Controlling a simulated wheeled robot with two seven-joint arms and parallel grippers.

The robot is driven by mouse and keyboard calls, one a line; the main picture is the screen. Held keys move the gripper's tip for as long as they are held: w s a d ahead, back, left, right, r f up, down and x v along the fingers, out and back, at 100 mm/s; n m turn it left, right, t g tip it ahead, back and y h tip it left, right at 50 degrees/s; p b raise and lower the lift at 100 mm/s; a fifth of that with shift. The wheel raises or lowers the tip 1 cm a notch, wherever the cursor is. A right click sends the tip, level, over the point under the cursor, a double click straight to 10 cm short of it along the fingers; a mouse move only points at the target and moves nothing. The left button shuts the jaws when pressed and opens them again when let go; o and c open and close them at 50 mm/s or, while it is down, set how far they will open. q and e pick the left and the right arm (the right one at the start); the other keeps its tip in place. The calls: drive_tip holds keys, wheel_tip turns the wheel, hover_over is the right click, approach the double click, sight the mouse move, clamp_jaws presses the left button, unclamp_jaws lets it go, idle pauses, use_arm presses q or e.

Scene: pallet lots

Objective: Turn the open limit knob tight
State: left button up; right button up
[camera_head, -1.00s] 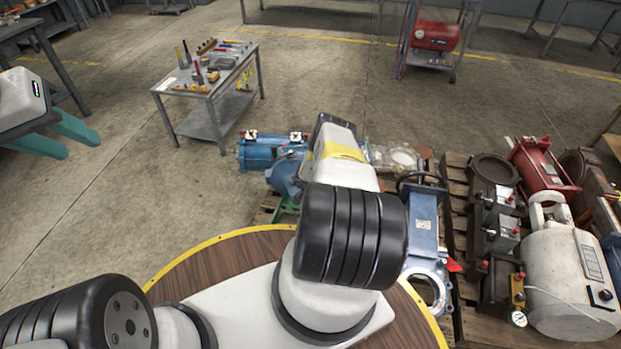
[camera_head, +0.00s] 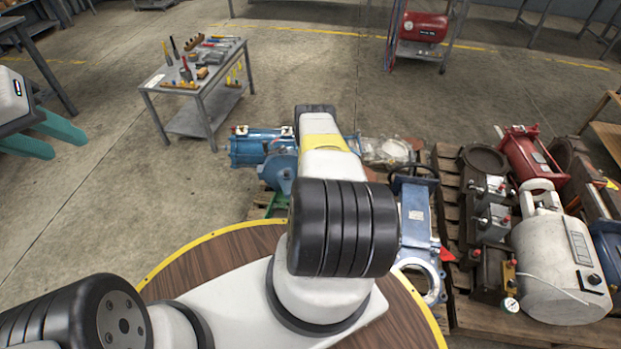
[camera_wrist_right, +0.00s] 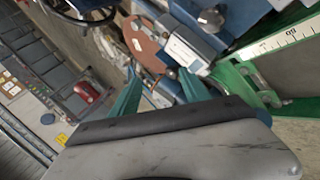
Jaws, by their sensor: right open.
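A grey, rounded metal knob (camera_wrist_right: 212,17) stands on a blue housing (camera_wrist_right: 235,14) at the top of the right wrist view. I cannot tell for sure that it is the open limit knob. My right gripper (camera_wrist_right: 158,82) points toward this equipment, its two teal fingers apart with nothing clearly held between them. In the head view the right forearm hides this gripper and much of the blue and green unit (camera_head: 278,172) beyond it. My left gripper (camera_head: 68,145) is at the far left of the head view, teal fingers apart and empty, away from the equipment.
A blue valve (camera_head: 416,215) with a black handwheel stands right of my right arm. A loaded pallet (camera_head: 448,190) lies farther right. A green scale (camera_wrist_right: 285,40) is at the wrist view's right. A tool table (camera_head: 165,90) stands back left; open floor surrounds it.

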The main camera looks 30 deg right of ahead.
drive_tip(key=s+a+f+n+y, duration=0.1)
drive_tip(key=s+a+n+y, duration=0.2)
drive_tip(key=n, duration=1.2)
drive_tip(key=s+f+n+y, duration=0.1)
drive_tip(key=s+n+y, duration=0.3)
drive_tip(key=n, duration=1)
drive_tip(key=shift+h, duration=0.7)
drive_tip(key=shift+s+f+x, duration=0.1)
drive_tip(key=shift+s+x, duration=0.1)
drive_tip(key=shift+x, duration=1)
drive_tip(key=shift+s+f+x, duration=0.1)
drive_tip(key=shift+s+x, duration=0.1)
drive_tip(key=shift+x, duration=1)
drive_tip(key=shift+s+f+x, duration=0.1)
drive_tip(key=shift+s+x, duration=0.1)
drive_tip(key=shift+x, duration=1)
drive_tip(key=shift+c, duration=0.4)
clamp_jaws()
